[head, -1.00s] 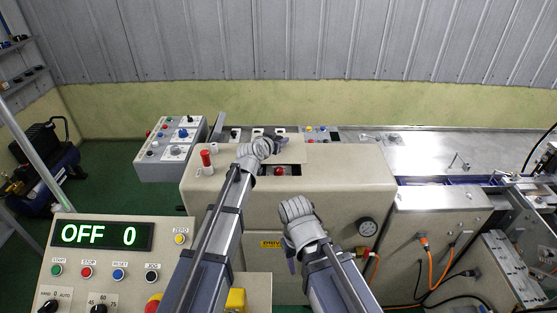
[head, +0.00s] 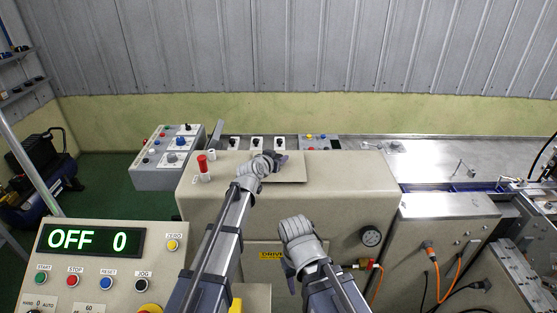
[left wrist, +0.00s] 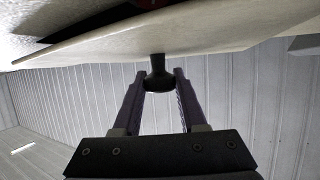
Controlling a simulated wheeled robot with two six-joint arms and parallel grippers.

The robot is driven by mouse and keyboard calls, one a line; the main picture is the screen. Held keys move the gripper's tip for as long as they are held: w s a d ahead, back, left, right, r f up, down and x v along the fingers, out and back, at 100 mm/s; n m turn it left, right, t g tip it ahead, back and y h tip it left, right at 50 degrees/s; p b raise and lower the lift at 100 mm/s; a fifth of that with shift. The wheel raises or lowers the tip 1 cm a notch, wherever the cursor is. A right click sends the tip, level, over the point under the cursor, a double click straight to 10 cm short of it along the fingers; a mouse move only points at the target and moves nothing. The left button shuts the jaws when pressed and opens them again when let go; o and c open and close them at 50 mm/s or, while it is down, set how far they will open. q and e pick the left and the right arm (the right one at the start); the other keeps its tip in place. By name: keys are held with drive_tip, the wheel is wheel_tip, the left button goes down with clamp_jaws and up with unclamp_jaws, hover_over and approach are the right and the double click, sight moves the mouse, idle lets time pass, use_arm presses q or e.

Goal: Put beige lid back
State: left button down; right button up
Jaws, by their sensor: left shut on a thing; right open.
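The beige lid (head: 290,170) is a thin flat plate over the opening in the top of the beige machine housing (head: 340,200). My left gripper (head: 277,160) is at the lid. In the left wrist view, the fingers (left wrist: 160,88) are shut on the black knob (left wrist: 158,72) fixed to the beige lid (left wrist: 230,35). There the lid looks tilted, and a dark gap with a bit of red shows beyond its edge. I cannot tell whether the lid is fully seated. My right gripper (head: 289,268) is open and empty in front of the housing, apart from the lid.
A red-capped post (head: 203,168) stands on the housing left of the lid. A control panel (head: 100,265) reading OFF 0 is at the lower left. A button box (head: 168,158) stands behind left.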

use_arm(q)
drive_tip(key=shift+f+b, duration=0.6)
drive_tip(key=shift+b, duration=0.05)
drive_tip(key=shift+c, duration=2.3)
unclamp_jaws()
drive_tip(key=shift+r+p, duration=0.8)
drive_tip(key=shift+p, duration=0.05)
drive_tip(key=p+v, duration=0.4)
drive_tip(key=v, duration=0.8)
drive_tip(key=shift+f, duration=0.1)
